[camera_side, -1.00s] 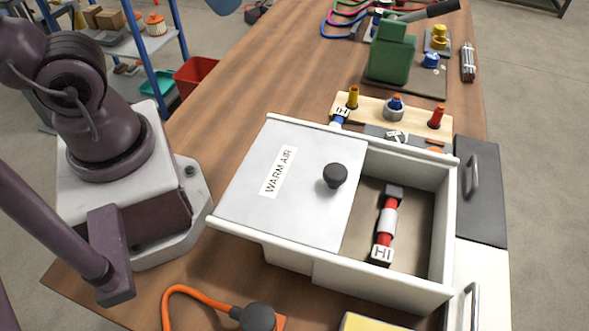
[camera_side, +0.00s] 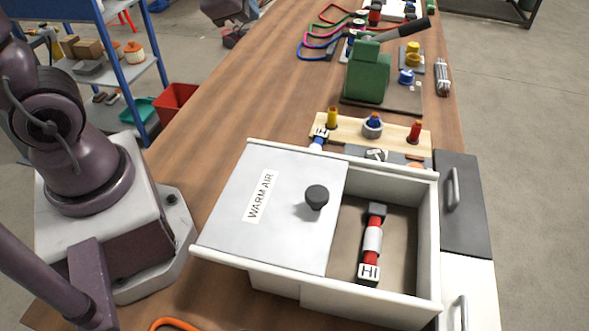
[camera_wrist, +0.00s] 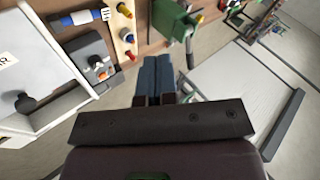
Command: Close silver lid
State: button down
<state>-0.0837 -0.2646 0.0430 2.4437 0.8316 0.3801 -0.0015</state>
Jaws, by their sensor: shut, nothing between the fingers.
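The silver lid (camera_side: 235,220) is a flat plate marked "WARM AIR" with a black knob (camera_side: 317,196). It covers the left part of a white box (camera_side: 428,240). The right part of the box is open, and a red and silver cylinder (camera_side: 373,240) with an "HI" tag lies inside. In the wrist view the lid (camera_wrist: 10,75) and its knob (camera_wrist: 25,103) show at the left edge. My gripper (camera_wrist: 156,62) is shut and empty, to the right of the box and apart from the knob in that view. It is out of the side view.
Behind the box stand a wooden rack (camera_side: 345,128) with coloured pegs and a green lever press (camera_side: 368,75). A black panel (camera_side: 465,225) and a white panel (camera_side: 480,280), each with a handle, adjoin the box's right.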

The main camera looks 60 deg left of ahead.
jog(key=w+d+f+m+t+h, duration=0.2)
jog(key=w+m, duration=0.3)
jog(key=m, duration=0.1)
jog(key=m+g+h, duration=0.9)
jog(key=m+g, duration=0.1)
jog(key=m, duration=0.5)
send_near(306, 210)
jog(key=s+f, duration=0.3)
jog(key=shift+a+f, duration=0.1)
jog(key=shift+a, duration=0.15)
jog(key=shift+w+d, duration=0.8)
jog(key=shift+d, duration=0.15)
jog(key=shift+w+d+f, duration=0.15)
jog(key=shift+w+d, duration=0.2)
jog(key=shift+d, duration=0.1)
jog(key=w+d, duration=1.2)
jog(key=shift+t, duration=0.3)
